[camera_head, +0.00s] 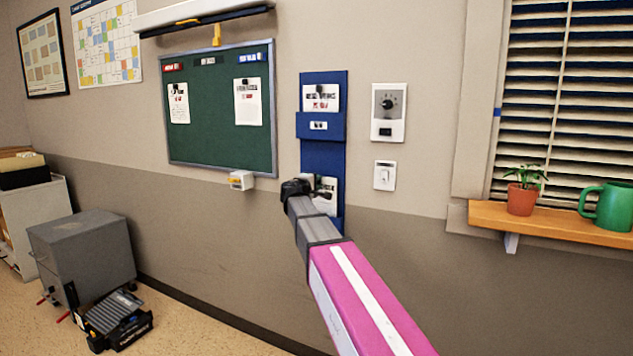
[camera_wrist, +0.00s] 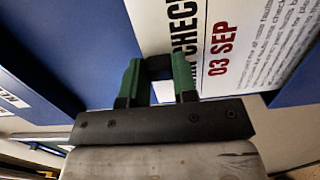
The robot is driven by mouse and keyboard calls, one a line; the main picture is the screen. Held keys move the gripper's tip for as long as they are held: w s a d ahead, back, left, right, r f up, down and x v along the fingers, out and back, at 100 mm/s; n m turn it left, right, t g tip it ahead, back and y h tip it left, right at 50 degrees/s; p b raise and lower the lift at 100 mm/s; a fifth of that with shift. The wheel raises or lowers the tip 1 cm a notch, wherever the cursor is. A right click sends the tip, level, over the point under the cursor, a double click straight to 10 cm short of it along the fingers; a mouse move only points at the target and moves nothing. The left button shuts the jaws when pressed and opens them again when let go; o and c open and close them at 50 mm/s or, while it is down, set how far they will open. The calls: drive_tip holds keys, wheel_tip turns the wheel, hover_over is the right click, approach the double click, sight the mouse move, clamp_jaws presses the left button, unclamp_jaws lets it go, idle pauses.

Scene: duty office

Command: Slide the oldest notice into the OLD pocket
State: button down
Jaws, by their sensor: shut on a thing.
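My gripper (camera_head: 295,190) is at the lower part of the blue wall holder (camera_head: 322,158). In the wrist view its green-padded fingers (camera_wrist: 160,80) are closed on the black clip (camera_wrist: 158,66) of a white notice (camera_wrist: 250,40). Another notice (camera_head: 321,97) with a black clip stands in the holder's upper pocket (camera_head: 320,126), whose label is too small to read. My gripper and arm partly hide the lower pocket.
A green board (camera_head: 220,140) to the left bears two clipped notices, (camera_head: 178,104) and (camera_head: 248,102). A small white box (camera_head: 241,180) sits at its lower edge. A thermostat (camera_head: 388,112) and a switch (camera_head: 384,175) are to the right of the holder. A sill (camera_head: 560,222) holds a plant and mug.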

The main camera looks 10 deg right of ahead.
drive_tip(key=shift+f, duration=1.95)
drive_tip(key=c, duration=0.8)
unclamp_jaws()
drive_tip(key=shift+s+a, duration=0.1)
drive_tip(key=v, duration=1)
drive_tip(key=s+d+f+m+g+y, duration=0.1)
drive_tip(key=s+d+f+m+g, duration=0.2)
drive_tip(key=f, duration=0.5)
drive_tip(key=s+d+f+g+y, duration=0.2)
drive_tip(key=s+d+f, duration=0.1)
drive_tip(key=s+f, duration=0.3)
drive_tip(key=s+d+f+m+g+y, duration=0.1)
drive_tip(key=s+d+f+m+g, duration=0.15)
drive_tip(key=f, duration=0.65)
drive_tip(key=s+f+m+g+y, duration=0.1)
drive_tip(key=s+f+g+y, duration=0.1)
drive_tip(key=s+f, duration=0.3)
drive_tip(key=s+a+f+m+g+y, duration=0.1)
drive_tip(key=s+f+m+g+y, duration=0.1)
drive_tip(key=s+f, duration=0.3)
drive_tip(key=s+f+m+g+y, duration=0.1)
drive_tip(key=s+f+g+y, duration=0.1)
drive_tip(key=s+f, duration=0.4)
drive_tip(key=shift+s+a+m+y, duration=0.15)
drive_tip(key=shift+s+a+y, duration=0.05)
drive_tip(key=shift+s+y, duration=0.25)
drive_tip(key=shift+s+a+m+y, duration=0.1)
drive_tip(key=shift+s+a+y, duration=0.1)
drive_tip(key=shift+s+y, duration=0.2)
